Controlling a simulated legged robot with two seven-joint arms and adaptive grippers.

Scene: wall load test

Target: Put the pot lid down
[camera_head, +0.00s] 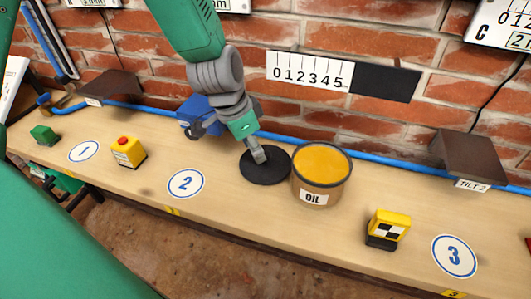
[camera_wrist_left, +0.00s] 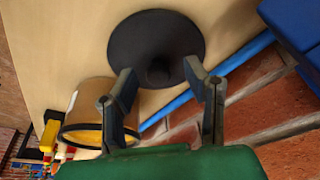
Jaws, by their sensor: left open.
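The pot lid is a dark round disc (camera_head: 265,177) lying flat on the wooden bench, just left of the pot. The pot (camera_head: 335,189), labelled OIL, stands uncovered and shows a yellow-orange top. In the left wrist view the lid (camera_wrist_left: 150,35) has a dark round knob, and the pot (camera_wrist_left: 90,97) is at the lower left. My left gripper (camera_head: 257,155) is over the lid, with its fingers (camera_wrist_left: 161,76) apart on either side of the knob. Neither finger visibly presses on the knob. My right gripper is not in view.
A blue box (camera_head: 194,110) stands behind the left gripper, near the blue pipe (camera_head: 390,162) along the brick wall. A yellow block with a red button (camera_head: 128,154) and a yellow-black block (camera_head: 388,228) stand on the bench. Circle marker 2 (camera_head: 186,184) is clear.

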